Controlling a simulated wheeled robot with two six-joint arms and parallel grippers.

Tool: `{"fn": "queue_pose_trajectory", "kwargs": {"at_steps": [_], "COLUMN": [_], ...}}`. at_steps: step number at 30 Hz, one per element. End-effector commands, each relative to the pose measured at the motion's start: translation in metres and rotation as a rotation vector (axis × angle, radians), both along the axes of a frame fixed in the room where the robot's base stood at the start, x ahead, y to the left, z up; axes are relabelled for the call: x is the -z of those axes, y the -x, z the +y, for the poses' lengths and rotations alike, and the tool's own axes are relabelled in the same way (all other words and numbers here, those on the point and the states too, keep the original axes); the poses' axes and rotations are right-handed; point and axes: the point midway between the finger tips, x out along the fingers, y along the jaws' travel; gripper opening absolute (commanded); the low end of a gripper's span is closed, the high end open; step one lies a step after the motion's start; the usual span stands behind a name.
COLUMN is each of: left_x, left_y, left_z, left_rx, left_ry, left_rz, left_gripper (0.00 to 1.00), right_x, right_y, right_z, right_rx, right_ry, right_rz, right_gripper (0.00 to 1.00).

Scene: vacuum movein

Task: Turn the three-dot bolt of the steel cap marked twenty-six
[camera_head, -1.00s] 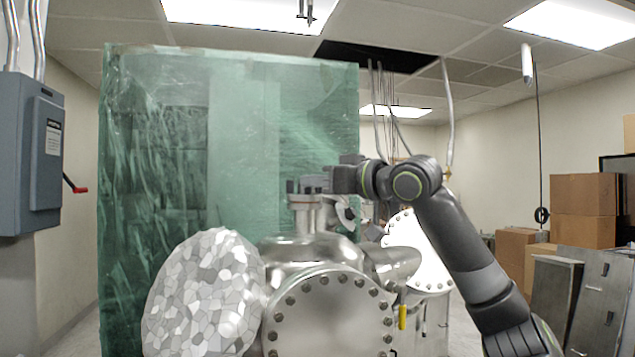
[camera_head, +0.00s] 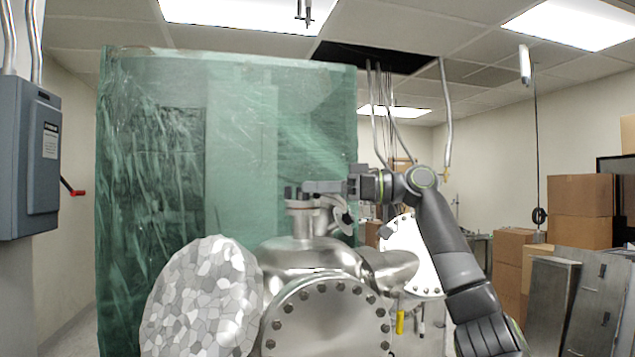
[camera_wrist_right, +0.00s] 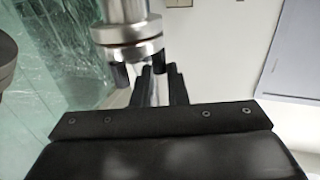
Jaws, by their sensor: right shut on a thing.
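A small steel cap (camera_head: 302,204) tops the upright neck of the steel vessel (camera_head: 310,254). Dark bolts stand around its rim. The cap also shows close up in the right wrist view (camera_wrist_right: 128,48), with a dark bolt (camera_wrist_right: 119,75) hanging clear at its left. My right gripper (camera_head: 306,187) reaches in from the right at the cap's rim. In the wrist view its two dark fingers (camera_wrist_right: 161,84) are shut on a bolt at the rim, mostly hidden between them. No dots or number can be read. My left gripper is not in view.
A large bolted flange (camera_head: 328,322) faces me below the cap. A faceted silvery dome (camera_head: 202,300) stands at left front. A green translucent sheeted enclosure (camera_head: 160,170) rises behind. A white bolted flange (camera_head: 415,258) sits to the right, with cardboard boxes (camera_head: 583,205) farther right.

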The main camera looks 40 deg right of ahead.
Motion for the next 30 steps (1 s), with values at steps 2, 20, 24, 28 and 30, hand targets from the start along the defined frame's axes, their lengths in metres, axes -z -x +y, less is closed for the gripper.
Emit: {"fn": "queue_pose_trajectory", "kwargs": {"at_steps": [2,20,24,28,30], "left_x": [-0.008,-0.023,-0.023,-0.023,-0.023], "left_y": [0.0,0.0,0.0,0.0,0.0], "left_z": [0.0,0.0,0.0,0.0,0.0], "left_rx": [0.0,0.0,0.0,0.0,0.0], "left_ry": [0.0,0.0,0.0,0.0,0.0], "left_rz": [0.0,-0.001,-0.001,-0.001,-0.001], "left_gripper": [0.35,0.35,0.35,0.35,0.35], "right_x": [-0.003,0.001,0.001,0.001,0.001], "right_y": [-0.002,-0.003,-0.003,-0.003,-0.003], "right_z": [-0.001,-0.003,-0.003,-0.003,-0.003], "right_rx": [-0.049,-0.193,-0.193,-0.192,-0.192], "right_ry": [-0.004,0.0,0.001,0.001,0.001], "right_rz": [0.003,-0.002,-0.001,-0.001,-0.001], "right_gripper": [0.0,0.0,0.0,0.14,0.23]}}
